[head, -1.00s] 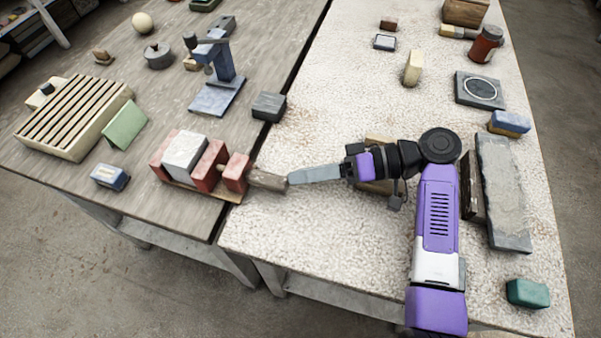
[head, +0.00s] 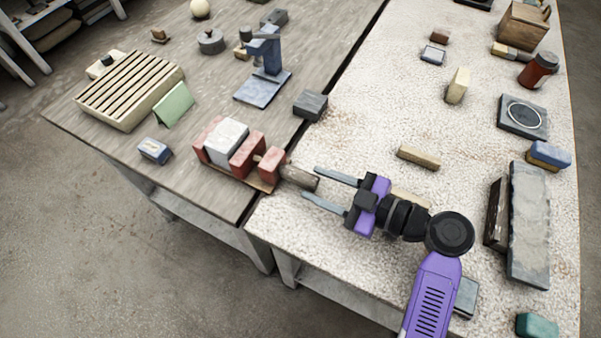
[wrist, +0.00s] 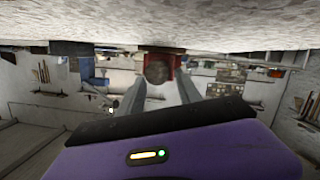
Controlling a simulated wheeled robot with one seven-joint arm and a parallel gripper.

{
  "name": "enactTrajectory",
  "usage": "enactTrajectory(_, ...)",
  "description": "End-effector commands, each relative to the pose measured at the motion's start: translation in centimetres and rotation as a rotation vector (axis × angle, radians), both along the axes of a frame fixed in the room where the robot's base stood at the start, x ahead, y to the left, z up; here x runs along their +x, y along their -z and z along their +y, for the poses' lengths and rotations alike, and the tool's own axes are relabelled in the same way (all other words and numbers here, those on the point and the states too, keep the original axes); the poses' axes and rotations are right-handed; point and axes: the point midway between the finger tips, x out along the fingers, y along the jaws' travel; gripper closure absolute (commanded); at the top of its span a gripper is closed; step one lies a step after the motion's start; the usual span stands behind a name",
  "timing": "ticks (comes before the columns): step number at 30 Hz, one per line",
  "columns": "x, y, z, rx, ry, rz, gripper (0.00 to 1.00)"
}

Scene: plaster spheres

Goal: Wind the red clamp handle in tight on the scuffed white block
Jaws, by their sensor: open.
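The clamp has red jaws (head: 247,154) and lies on the grey wooden table. The scuffed white block (head: 227,134) sits between its two jaws; I cannot tell whether both touch it. A red end piece (head: 272,163) carries a brown, wood-like handle (head: 299,177) pointing right. My gripper (head: 311,182) is open, its two grey fingers apart on either side of the handle's free end. In the wrist view the handle's round brown end (wrist: 158,69) shows between the fingers, with red behind it. Neither finger visibly presses on it.
A blue stand (head: 264,65), a dark block (head: 310,105) and a green wedge (head: 174,104) stand around the clamp. A small blue-and-white block (head: 154,151) lies left of it. A tan bar (head: 419,158) lies beyond my gripper on the speckled table (head: 380,115).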

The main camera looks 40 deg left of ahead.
Motion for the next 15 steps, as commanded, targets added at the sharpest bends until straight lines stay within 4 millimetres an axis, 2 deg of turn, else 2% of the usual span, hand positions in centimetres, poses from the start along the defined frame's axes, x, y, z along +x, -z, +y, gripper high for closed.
enactTrajectory(9, -1.2, 0.0, -1.8, 0.046, 0.051, -0.492, 0.59)
enactTrajectory(15, -1.4, -0.2, -2.7, 0.043, 0.067, -0.668, 0.59)
